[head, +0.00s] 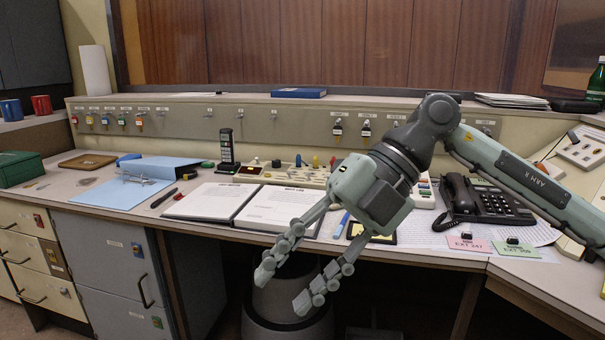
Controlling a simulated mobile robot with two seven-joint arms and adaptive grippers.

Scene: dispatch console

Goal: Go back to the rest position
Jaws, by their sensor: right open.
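My right gripper (285,286) is in the head view, in front of the desk's front edge and pointing down to the left. Its two fingers are spread apart and nothing is between them. My right arm comes in from the right and passes in front of the console and the desk phone. My left gripper is not in view.
The console desk (130,207) carries an open binder (240,206), a blue folder (135,184), a handset (228,148) and a black desk phone (490,202). A dark round bin (290,318) stands below the gripper. Drawers (33,255) are at the left.

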